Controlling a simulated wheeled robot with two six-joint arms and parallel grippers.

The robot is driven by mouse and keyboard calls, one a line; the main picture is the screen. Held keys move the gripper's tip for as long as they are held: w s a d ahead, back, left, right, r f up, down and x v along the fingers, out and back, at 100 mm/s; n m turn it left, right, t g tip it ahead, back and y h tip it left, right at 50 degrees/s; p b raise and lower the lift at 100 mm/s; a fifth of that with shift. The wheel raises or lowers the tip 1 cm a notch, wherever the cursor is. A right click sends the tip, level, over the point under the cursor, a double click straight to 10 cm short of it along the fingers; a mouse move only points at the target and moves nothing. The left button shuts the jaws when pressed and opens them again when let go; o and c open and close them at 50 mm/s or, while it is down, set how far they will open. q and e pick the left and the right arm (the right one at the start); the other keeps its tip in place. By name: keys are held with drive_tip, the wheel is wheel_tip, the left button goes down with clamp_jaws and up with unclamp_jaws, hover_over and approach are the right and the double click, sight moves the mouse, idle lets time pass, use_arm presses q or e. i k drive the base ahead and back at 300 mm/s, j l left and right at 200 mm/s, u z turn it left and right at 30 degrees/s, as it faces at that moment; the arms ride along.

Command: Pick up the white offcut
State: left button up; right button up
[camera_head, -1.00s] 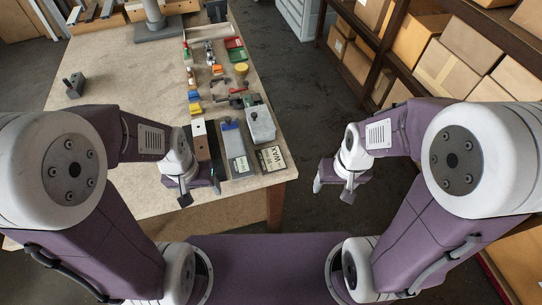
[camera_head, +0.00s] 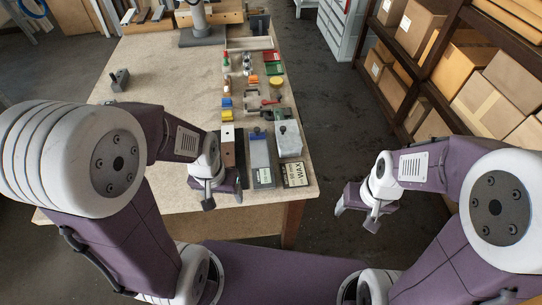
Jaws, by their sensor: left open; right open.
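I cannot clearly pick out the white offcut. Pale and dark profile pieces (camera_head: 157,13) lie at the wooden holders at the table's far left end, too small to tell apart. My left gripper (camera_head: 224,197) is open and empty over the table's near edge, just in front of the row of tools. My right gripper (camera_head: 356,215) is open and empty, off the table's right side above the floor. Both are far from the profile pieces.
The table (camera_head: 160,80) is mostly bare on its left, with a small grey block (camera_head: 120,80) there. Tools, a grey box (camera_head: 289,140) and a WAX box (camera_head: 295,174) line its right side. A grey stand (camera_head: 201,36) is at the back. Shelves with cartons (camera_head: 420,22) stand right.

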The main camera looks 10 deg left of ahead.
sight(227, 131)
drive_tip(key=j+u, duration=0.5)
drive_tip(key=j, duration=0.3)
drive_tip(key=j+u, duration=0.45)
drive_tip(key=j, duration=0.4)
